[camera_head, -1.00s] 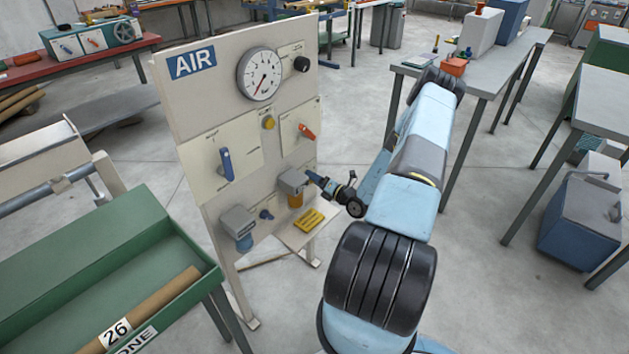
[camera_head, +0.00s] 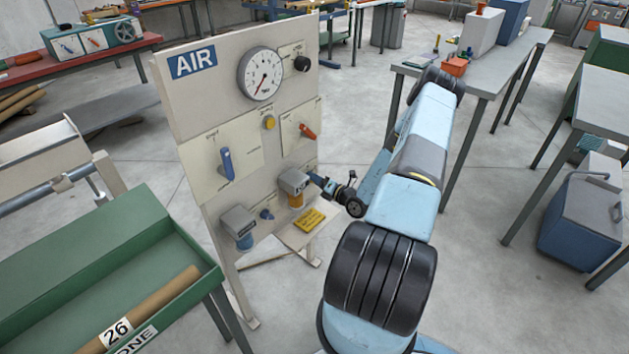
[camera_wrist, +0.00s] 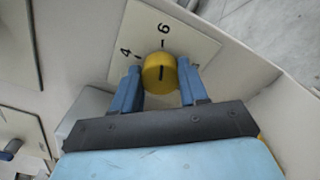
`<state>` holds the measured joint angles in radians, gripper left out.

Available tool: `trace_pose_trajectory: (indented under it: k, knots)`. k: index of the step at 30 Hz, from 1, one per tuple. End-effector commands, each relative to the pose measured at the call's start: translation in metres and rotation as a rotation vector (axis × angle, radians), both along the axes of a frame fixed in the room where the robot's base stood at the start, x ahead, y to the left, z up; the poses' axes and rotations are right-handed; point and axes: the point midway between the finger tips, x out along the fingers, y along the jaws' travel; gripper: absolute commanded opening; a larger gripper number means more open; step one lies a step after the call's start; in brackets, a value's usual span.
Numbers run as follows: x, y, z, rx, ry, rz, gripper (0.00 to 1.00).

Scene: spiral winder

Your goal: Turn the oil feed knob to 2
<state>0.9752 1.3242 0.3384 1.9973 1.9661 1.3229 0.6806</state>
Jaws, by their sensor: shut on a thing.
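The oil feed knob (camera_wrist: 158,70) is a small yellow round knob with a dark line on it. It sits on a cream dial plate (camera_wrist: 188,43) where the figures 4 and 6 show. The knob's dark line points roughly towards the 6 mark. No 2 is visible in the wrist view. My gripper (camera_wrist: 160,82) has its two blue fingers on either side of the knob, shut on it. In the head view, my gripper (camera_head: 316,179) is at the right side of the panel, beside a grey unit with an amber bowl (camera_head: 295,200); the knob cannot be made out there.
The beige AIR panel (camera_head: 215,105) carries a pressure gauge (camera_head: 260,74), a blue lever (camera_head: 227,163), a red lever (camera_head: 307,131) and a second grey unit (camera_head: 238,222). A yellow tag (camera_head: 309,220) is below my gripper. A green tray (camera_head: 110,235) stands front left.

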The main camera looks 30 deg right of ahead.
Motion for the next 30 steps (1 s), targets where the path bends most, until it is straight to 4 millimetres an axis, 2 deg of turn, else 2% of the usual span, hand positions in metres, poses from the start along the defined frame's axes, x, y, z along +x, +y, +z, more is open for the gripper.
trace_pose_trajectory:
  k: [11, 30]
  knots:
    - [-0.0006, -0.0023, 0.0000, -0.167, -0.059, -0.002, 0.13]
    - [-0.0010, -0.0009, 0.0022, -0.732, -0.263, -0.004, 0.13]
